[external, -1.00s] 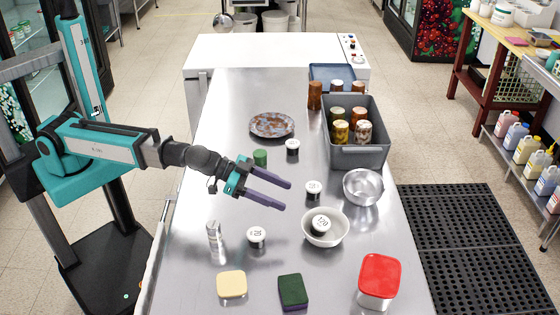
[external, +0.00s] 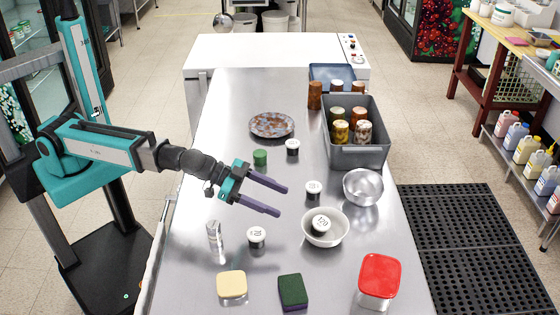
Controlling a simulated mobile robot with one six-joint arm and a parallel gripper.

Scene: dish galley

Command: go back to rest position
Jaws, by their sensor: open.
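My gripper (external: 280,199) is open and empty. It hangs over the left-middle part of the steel counter (external: 215,135), its two purple fingers pointing right. My teal and grey arm reaches in from the left. A white-topped weight (external: 314,188) stands to the right of the fingertips. A white bowl (external: 338,238) holding a dark weight with a white top (external: 321,224) is below and right of the fingers. Another white-topped weight (external: 256,237) stands below the gripper, beside a silver cylinder (external: 214,236).
A grey bin (external: 358,157) with several jars, a steel bowl (external: 363,187) and a speckled plate (external: 272,125) stand farther back. A green cylinder (external: 260,157) is behind the gripper.

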